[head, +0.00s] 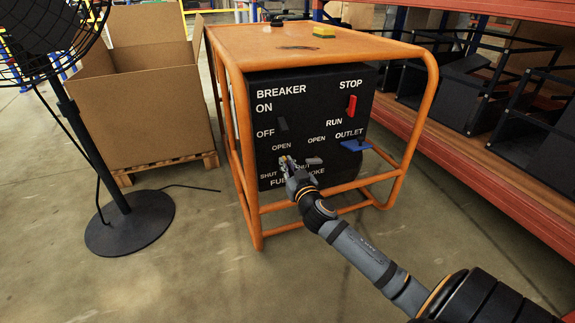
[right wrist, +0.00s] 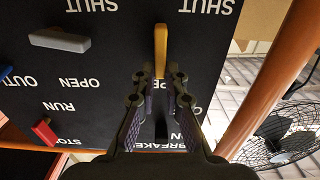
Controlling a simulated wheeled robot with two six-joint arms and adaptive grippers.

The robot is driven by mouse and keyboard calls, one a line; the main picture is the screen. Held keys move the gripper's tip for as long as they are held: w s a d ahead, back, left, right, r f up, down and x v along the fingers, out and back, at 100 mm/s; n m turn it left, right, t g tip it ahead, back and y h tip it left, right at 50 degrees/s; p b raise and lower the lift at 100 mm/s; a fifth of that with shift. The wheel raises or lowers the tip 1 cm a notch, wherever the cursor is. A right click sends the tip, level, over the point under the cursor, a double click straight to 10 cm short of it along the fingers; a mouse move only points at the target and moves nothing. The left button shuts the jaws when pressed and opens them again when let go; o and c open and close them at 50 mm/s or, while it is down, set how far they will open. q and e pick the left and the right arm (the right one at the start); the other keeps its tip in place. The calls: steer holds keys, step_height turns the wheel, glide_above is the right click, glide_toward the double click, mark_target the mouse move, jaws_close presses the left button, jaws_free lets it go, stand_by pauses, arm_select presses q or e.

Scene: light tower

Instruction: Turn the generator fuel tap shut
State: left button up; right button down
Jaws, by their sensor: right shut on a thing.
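The yellow fuel tap lever (right wrist: 160,42) is on the black generator panel (head: 330,82). In the right wrist view, which shows the panel upside down, it stands straight up and down in the picture. A SHUT label is off to its right there. My right gripper (right wrist: 161,76) is shut on the end of the lever, one finger on each side. In the head view my right gripper (head: 286,164) reaches the panel's lower left and covers most of the tap and part of the labels. My left gripper is out of view.
A grey choke lever (head: 313,161) is close beside the gripper. A blue outlet lever (head: 355,146), red stop switch (head: 351,105) and black breaker lever (head: 282,124) are nearby. Orange frame bars (head: 238,130) surround the panel. A fan (head: 129,222) stands left; shelving is right.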

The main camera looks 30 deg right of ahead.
steer(key=n+p, duration=0.1)
steer(key=n, duration=0.1)
steer(key=a+n+p, duration=0.1)
steer(key=shift+w+a+n+p, duration=0.1)
steer(key=shift+w+n+p, duration=0.05)
steer(key=shift+n+p, duration=0.25)
steer(key=n, duration=0.1)
steer(key=n+p, duration=0.1)
steer(key=n, duration=0.1)
steer(key=a+n, duration=0.1)
steer(key=shift+w+a+f+n+p, duration=0.1)
steer(key=shift+w+f+n+p, duration=0.05)
steer(key=shift+f+n+p, duration=0.2)
steer(key=n, duration=0.2)
steer(key=a+f+n, duration=0.1)
steer(key=n, duration=0.1)
steer(key=shift+w+f+n+p, duration=0.1)
steer(key=shift+f+n+p, duration=0.1)
steer(key=shift+n+p, duration=0.1)
steer(key=shift+a+f+n, duration=0.1)
steer(key=shift+f+n, duration=0.35)
steer(key=shift+n, duration=0.8)
steer(key=shift+f+n, duration=0.4)
steer(key=shift+n, duration=0.8)
steer(key=c, duration=1.4)
jaws_free()
